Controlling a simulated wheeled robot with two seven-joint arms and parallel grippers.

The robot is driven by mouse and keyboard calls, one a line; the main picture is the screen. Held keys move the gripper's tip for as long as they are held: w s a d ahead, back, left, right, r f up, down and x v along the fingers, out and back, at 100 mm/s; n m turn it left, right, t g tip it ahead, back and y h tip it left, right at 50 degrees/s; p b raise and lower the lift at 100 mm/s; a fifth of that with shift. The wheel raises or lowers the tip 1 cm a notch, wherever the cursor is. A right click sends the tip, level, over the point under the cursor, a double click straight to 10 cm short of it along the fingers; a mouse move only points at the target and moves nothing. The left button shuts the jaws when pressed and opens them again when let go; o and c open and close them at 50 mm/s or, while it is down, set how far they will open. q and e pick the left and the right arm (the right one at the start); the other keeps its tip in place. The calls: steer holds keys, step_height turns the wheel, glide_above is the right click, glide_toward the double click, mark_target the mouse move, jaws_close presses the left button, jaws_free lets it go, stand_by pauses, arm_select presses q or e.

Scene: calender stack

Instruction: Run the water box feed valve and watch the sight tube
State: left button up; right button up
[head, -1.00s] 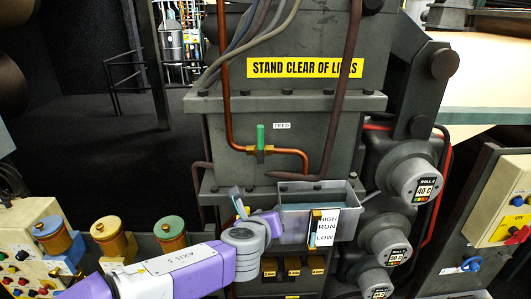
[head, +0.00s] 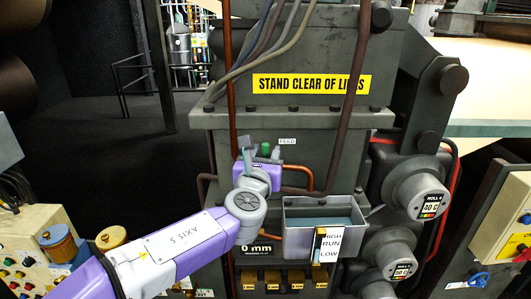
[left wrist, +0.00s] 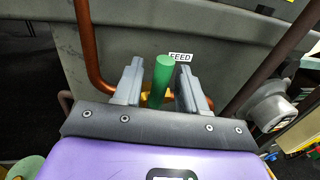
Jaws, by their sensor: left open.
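The feed valve has a green handle (left wrist: 162,78) standing upright on a brass body (left wrist: 148,98), below a FEED label (left wrist: 180,57). In the left wrist view my left gripper (left wrist: 157,82) is open, with one finger on each side of the handle. In the head view the gripper (head: 264,158) covers most of the valve, and only a bit of green shows. The water box (head: 295,238) is grey with water (head: 322,222) in it. The sight tube (head: 319,245) stands at its front beside a card (head: 331,245) marked HIGH, RUN, LOW. My right gripper is not in view.
Copper pipe (head: 300,172) runs from the valve to the right. A dark hanging pipe (head: 352,100) comes down right of the valve. Several roll ends (head: 421,193) stick out at right. A control desk (head: 40,225) with knobs stands at lower left.

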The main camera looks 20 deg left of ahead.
arm_select(q)
jaws_close()
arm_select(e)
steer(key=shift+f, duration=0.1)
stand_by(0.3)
